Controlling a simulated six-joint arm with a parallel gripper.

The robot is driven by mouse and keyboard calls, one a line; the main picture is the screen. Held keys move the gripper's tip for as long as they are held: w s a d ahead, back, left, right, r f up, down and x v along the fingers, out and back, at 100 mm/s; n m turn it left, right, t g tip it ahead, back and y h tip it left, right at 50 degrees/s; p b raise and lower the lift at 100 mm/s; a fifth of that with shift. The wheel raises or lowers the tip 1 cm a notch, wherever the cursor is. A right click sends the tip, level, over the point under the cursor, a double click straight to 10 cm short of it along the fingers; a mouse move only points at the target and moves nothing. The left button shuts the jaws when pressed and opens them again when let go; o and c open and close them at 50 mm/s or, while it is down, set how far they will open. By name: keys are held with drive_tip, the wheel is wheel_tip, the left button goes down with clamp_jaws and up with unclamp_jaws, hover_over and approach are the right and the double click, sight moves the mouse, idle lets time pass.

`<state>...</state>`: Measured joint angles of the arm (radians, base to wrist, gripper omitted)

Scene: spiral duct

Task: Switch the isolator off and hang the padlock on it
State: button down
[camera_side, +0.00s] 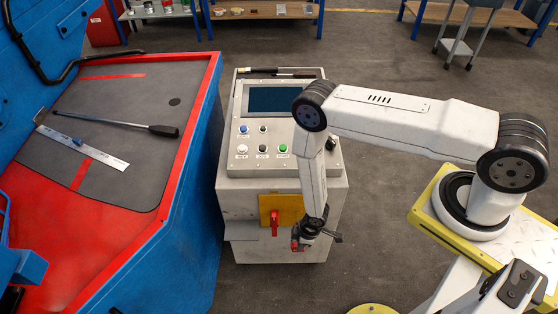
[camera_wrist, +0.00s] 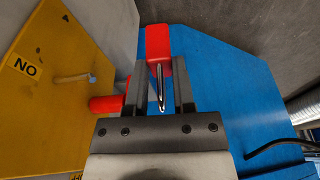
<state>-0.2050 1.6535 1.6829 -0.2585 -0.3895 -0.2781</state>
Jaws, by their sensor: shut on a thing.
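The isolator is a yellow plate (camera_side: 290,207) on the cabinet's front, with a red handle (camera_side: 274,222) that looks upright. In the wrist view the yellow plate (camera_wrist: 60,60) fills the left, with an upside-down ON label (camera_wrist: 25,67) and a small pale metal piece (camera_wrist: 75,78). The red handle (camera_wrist: 106,104) reaches towards my left finger; I cannot tell whether they touch. My gripper (camera_side: 303,242) is shut on the red padlock (camera_wrist: 158,43), in front of and right of the handle.
The cabinet's sloping panel (camera_side: 262,150) has a screen and several buttons. A blue and red machine (camera_side: 185,190) stands close on the left, with a long bar (camera_side: 110,122) and a ruler (camera_side: 85,148) on its bed.

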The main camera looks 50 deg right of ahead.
drive_tip(key=shift+s+d+f+n, duration=0.35)
drive_tip(key=shift+s+f, duration=0.1)
drive_tip(key=shift+f, duration=0.3)
drive_tip(key=shift+w+d, duration=0.15)
drive_tip(key=shift+w, duration=0.1)
drive_tip(key=w+d+f, duration=0.1)
drive_tip(key=w+d, duration=0.4)
drive_tip(key=shift+w+d+f, duration=0.15)
drive_tip(key=shift+d+f, duration=0.05)
idle(1.1)
idle(0.7)
drive_tip(key=shift+c, duration=1.9)
unclamp_jaws()
